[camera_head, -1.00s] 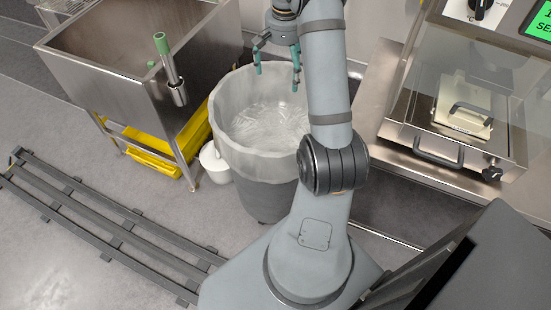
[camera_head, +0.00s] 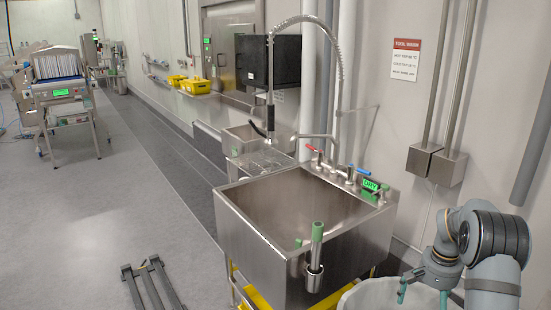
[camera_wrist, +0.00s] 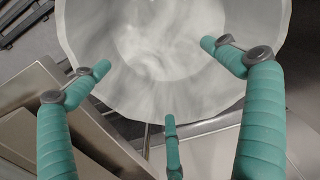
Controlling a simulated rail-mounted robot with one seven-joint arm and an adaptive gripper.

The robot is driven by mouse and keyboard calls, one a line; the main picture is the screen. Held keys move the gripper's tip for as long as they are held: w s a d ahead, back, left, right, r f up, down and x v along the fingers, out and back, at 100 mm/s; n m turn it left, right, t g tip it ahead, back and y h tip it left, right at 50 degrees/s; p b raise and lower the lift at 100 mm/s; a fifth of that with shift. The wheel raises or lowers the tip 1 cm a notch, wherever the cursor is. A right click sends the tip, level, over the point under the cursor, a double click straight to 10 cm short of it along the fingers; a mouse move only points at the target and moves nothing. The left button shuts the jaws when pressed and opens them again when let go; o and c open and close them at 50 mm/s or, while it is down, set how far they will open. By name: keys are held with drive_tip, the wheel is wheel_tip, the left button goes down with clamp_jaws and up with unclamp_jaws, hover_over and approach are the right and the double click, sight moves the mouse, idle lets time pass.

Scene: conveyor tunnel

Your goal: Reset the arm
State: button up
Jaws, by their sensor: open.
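My gripper (camera_head: 423,290) is at the lower right of the head view, above the lined bin (camera_head: 375,297). In the wrist view my gripper's green fingers (camera_wrist: 160,80) are spread apart with nothing between them. The bin's pale liner (camera_wrist: 150,95) lies below the fingers and looks empty of solid items, though its bottom is blurred. My arm is bent at the right edge of the head view, and most of it is outside the picture.
A steel sink (camera_head: 300,225) with a tall spray hose (camera_head: 340,60) stands left of the bin. Pipes and a grey box (camera_head: 448,168) are on the wall behind my arm.

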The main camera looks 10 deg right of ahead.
wheel_tip(320, 180, down, 8)
wheel_tip(320, 180, up, 6)
drive_tip(key=p, duration=0.4)
